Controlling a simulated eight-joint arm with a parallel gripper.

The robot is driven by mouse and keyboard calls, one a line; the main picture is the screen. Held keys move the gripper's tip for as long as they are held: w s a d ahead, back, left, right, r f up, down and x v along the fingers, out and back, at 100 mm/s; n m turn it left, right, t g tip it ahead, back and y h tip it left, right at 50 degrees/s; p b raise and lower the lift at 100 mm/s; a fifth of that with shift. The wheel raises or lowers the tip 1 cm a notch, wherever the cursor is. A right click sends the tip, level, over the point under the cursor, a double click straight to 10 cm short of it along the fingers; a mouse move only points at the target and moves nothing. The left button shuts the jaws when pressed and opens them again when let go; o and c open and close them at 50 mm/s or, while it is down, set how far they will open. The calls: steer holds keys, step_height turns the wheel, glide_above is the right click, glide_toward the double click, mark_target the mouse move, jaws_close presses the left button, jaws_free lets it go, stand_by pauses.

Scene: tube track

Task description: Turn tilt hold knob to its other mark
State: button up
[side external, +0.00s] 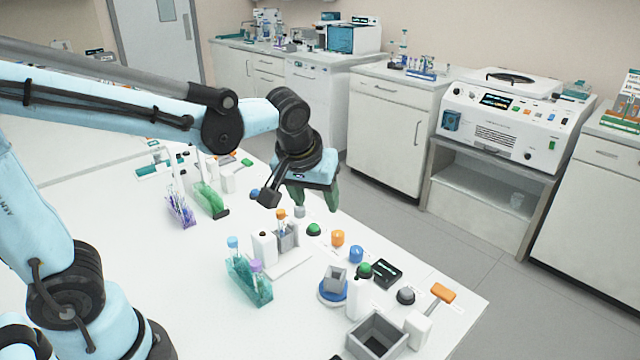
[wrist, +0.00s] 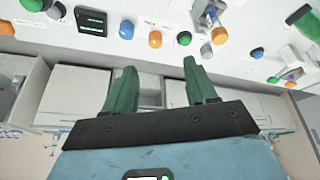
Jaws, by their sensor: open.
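A row of knobs runs along the table's edge: grey (side external: 300,211), green (side external: 314,229), orange (side external: 337,238) and blue (side external: 356,254). In the wrist view the same row shows as grey (wrist: 206,51), green (wrist: 184,38), orange (wrist: 155,39) and blue (wrist: 126,29). I cannot read the labels, so I cannot tell which is the tilt hold knob. My gripper (side external: 316,208) has green fingers, spread apart and empty. In the wrist view its fingertips (wrist: 158,66) are below the row in the picture, apart from the knobs.
A black display (side external: 386,272) and a dark knob (side external: 405,295) sit farther along the table. A grey open box (side external: 376,338), an orange-handled lever (side external: 440,294) and a teal tube rack (side external: 249,284) stand nearby. Open floor (side external: 440,240) lies beyond the table edge.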

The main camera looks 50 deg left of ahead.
mark_target(338, 234)
steer(key=w+f+n, duration=0.1)
steer(key=w+f, duration=0.1)
steer(key=f, duration=0.2)
steer(key=w+a+f+n+y, duration=0.1)
steer(key=w+f, duration=0.2)
steer(key=f, duration=0.2)
steer(key=w+a+f+n+g, duration=0.1)
steer(key=w+f, duration=0.2)
steer(key=f, duration=0.1)
steer(key=shift+f, duration=0.35)
